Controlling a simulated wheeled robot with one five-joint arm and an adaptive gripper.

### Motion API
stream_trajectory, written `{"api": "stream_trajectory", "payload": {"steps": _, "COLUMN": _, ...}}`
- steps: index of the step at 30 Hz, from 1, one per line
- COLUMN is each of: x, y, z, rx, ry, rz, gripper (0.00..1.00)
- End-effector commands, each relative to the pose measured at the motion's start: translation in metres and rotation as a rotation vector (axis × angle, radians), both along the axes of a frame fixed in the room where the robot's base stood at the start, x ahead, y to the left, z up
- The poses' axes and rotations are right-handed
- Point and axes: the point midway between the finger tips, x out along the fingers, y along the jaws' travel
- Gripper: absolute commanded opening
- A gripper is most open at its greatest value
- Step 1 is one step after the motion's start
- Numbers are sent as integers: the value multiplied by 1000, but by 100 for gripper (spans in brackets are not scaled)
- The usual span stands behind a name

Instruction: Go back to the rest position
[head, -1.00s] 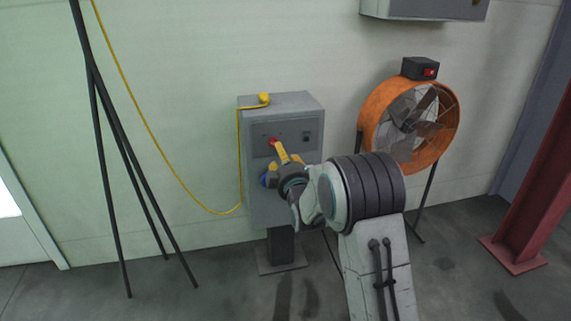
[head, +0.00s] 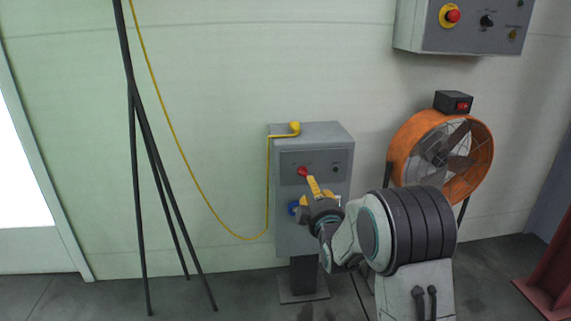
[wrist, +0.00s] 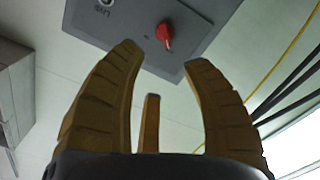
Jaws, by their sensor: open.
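My gripper (head: 311,184) is in front of the grey control box on a post (head: 297,238), its yellow fingertips near the red knob (head: 302,171) on the box's panel. In the wrist view my gripper (wrist: 160,80) is open, its yellow fingers spread with nothing between them. The red knob (wrist: 165,34) shows beyond the fingertips, apart from them. My forearm and gripper hide part of the box's lower front and a blue socket (head: 293,207).
An orange fan (head: 480,180) stands right of the box. A grey panel with a red button (head: 452,16) hangs at upper right. A black tripod (head: 135,190) stands left, and a yellow cable (head: 190,185) hangs between it and the box. A red column (head: 548,285) is at far right.

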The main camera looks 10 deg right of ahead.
Motion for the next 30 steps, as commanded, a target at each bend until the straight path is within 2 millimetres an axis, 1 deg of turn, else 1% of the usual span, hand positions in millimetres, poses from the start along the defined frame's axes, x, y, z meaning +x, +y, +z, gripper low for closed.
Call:
{"api": "stream_trajectory", "payload": {"steps": 1, "x": -3, "y": 0, "z": 17, "rx": 11, "ry": 14, "rz": 0, "gripper": 44}}
{"api": "stream_trajectory", "payload": {"steps": 5, "x": -15, "y": 0, "z": 51, "rx": 57, "ry": 84, "rz": -3, "gripper": 44}}
{"api": "stream_trajectory", "payload": {"steps": 9, "x": -37, "y": 0, "z": 92, "rx": 126, "ry": 196, "rz": -15, "gripper": 44}}
{"api": "stream_trajectory", "payload": {"steps": 14, "x": -69, "y": 0, "z": 134, "rx": 209, "ry": 327, "rz": -39, "gripper": 44}}
{"api": "stream_trajectory", "payload": {"steps": 18, "x": -103, "y": 0, "z": 169, "rx": 278, "ry": 440, "rz": -68, "gripper": 44}}
{"api": "stream_trajectory", "payload": {"steps": 23, "x": -146, "y": 0, "z": 207, "rx": 356, "ry": 568, "rz": -112, "gripper": 44}}
{"api": "stream_trajectory", "payload": {"steps": 29, "x": -206, "y": 1, "z": 253, "rx": 446, "ry": 726, "rz": -182, "gripper": 44}}
{"api": "stream_trajectory", "payload": {"steps": 30, "x": -219, "y": 1, "z": 262, "rx": 463, "ry": 756, "rz": -198, "gripper": 44}}
